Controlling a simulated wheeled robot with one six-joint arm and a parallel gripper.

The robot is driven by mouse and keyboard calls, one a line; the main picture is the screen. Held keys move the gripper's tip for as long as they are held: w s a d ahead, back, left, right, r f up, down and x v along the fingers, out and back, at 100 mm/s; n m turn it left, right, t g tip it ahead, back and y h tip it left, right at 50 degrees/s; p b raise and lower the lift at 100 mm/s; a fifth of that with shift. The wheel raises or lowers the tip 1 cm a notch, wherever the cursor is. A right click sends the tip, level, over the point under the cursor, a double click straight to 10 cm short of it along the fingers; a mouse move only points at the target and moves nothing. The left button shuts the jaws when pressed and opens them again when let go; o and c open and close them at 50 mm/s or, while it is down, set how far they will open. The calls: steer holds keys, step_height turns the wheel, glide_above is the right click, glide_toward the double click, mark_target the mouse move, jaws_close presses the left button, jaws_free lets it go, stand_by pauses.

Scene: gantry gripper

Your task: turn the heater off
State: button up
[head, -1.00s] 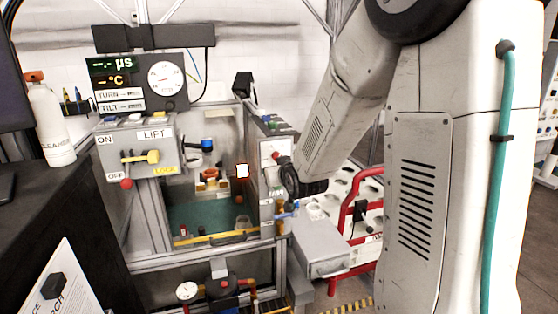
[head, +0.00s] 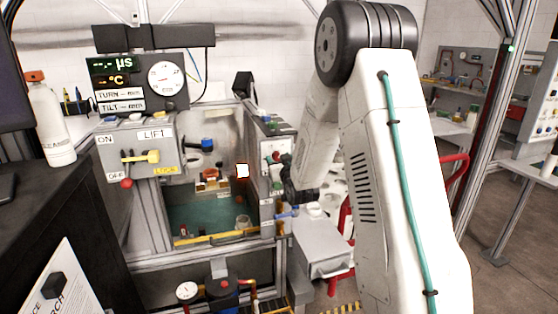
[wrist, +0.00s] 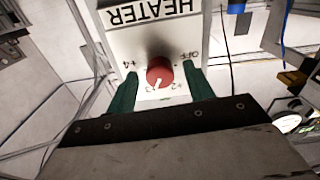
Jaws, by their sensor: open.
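The heater panel (wrist: 150,40) is white and shows upside down in the wrist view, with the label HEATER. Its red knob (wrist: 159,72) has a white pointer mark directed at the 3 on the dial. OFF is printed near the right finger and 4 near the left. My gripper (wrist: 160,78) is open, with one green finger on each side of the knob. A gap shows between each finger and the knob; whether the fingertips reach its depth I cannot tell. In the head view my wrist (head: 300,193) is at the right side of the enclosure, hiding part of that side.
A lift panel (head: 140,148) with a yellow handle is at the left of the enclosure. A grey box (head: 318,245) sits below my wrist, near a red rail (head: 455,175). Cables hang beside the heater panel.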

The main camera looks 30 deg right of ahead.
steer(key=shift+w, duration=0.15)
steer(key=c, duration=1)
steer(key=shift+o, duration=0.2)
